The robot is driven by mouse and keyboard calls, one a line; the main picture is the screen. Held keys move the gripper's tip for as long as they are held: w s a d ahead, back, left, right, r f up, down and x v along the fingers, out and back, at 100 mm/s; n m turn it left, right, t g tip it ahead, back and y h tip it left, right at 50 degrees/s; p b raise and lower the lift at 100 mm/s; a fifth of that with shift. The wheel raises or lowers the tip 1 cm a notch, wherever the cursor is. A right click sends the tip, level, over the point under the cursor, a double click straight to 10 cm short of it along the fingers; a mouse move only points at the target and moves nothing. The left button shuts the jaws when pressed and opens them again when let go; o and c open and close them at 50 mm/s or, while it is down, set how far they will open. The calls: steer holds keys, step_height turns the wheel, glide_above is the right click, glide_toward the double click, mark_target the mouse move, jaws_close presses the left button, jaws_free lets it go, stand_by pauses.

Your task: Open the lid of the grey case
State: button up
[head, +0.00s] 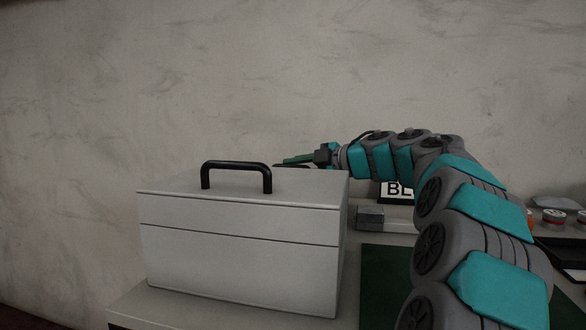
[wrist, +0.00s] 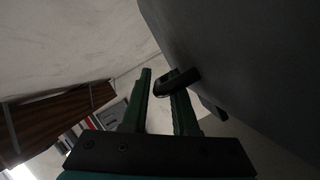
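The grey case (head: 240,265) stands on a table left of centre in the head view, its lid (head: 240,218) down along a level seam. A black handle (head: 236,168) rises from the lid's top. My gripper (head: 288,161) is beyond the lid's far edge, partly hidden by the case. In the wrist view its green fingers (wrist: 163,95) are apart. The case's dark grey face (wrist: 245,65) fills the right side there. A black rounded bar (wrist: 180,82) juts from it, overlapping the right finger and reaching toward the gap; I cannot tell whether they touch.
A grey block (head: 370,217) and a sign with black letters (head: 397,191) stand right of the case. A dark green mat (head: 385,285) lies in front of them. Small jars (head: 554,217) stand at the far right. A plain wall is behind.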

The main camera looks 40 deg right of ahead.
steer(key=shift+c, duration=0.3)
jaws_close()
stand_by(1.0)
